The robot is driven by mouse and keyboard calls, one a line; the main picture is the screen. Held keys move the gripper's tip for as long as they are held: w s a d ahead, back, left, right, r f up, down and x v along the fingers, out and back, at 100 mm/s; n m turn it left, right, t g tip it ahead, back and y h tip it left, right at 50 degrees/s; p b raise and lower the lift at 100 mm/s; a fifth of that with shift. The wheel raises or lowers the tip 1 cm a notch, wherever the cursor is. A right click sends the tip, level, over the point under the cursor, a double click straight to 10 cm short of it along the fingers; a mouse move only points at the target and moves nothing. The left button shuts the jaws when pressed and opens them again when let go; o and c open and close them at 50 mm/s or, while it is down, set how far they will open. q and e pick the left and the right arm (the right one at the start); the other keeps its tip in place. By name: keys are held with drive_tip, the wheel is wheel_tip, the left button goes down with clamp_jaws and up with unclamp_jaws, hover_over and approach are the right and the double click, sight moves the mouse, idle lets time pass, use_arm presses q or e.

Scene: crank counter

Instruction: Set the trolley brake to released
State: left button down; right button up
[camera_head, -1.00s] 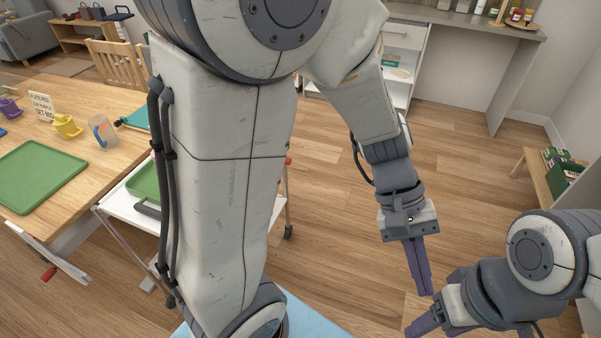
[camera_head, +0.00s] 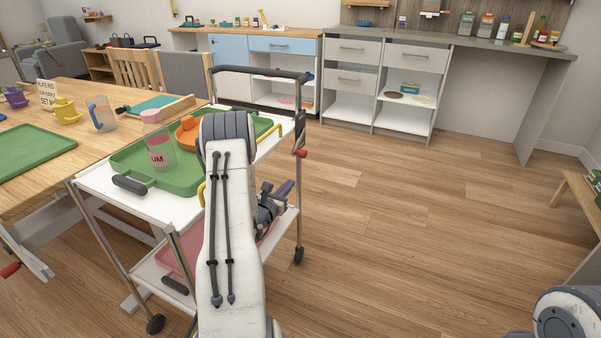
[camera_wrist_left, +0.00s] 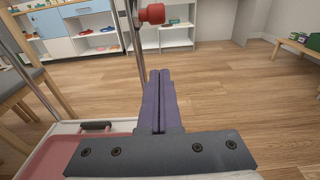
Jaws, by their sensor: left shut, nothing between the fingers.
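The trolley (camera_head: 90,180) stands beside the wooden table. A red knob (camera_head: 300,153), which looks like the brake lever's end, sits on its far right post below a dark plate (camera_head: 299,130). The knob also shows in the left wrist view (camera_wrist_left: 152,13), at the top, beyond my fingertips. My left gripper (camera_head: 287,188) is shut and empty, at the trolley's right side, lower than the knob and apart from it. Its purple fingers point forward in the left wrist view (camera_wrist_left: 160,75). My left forearm hides part of the trolley. My right gripper is out of view.
On the trolley top are a green tray (camera_head: 190,186), a clear jar (camera_head: 160,155) and an orange item (camera_head: 188,132). A pink tray (camera_wrist_left: 55,158) lies on the lower shelf. The table (camera_head: 60,95) is left. Floor (camera_head: 410,230) to the right is clear.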

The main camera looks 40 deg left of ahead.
use_arm(q)
drive_tip(key=w+a+r+b, duration=0.2)
drive_tip(key=w+r, duration=0.1)
drive_tip(key=w, duration=0.5)
drive_tip(key=shift+w, duration=0.35)
drive_tip(key=shift+r, duration=0.15)
idle(0.4)
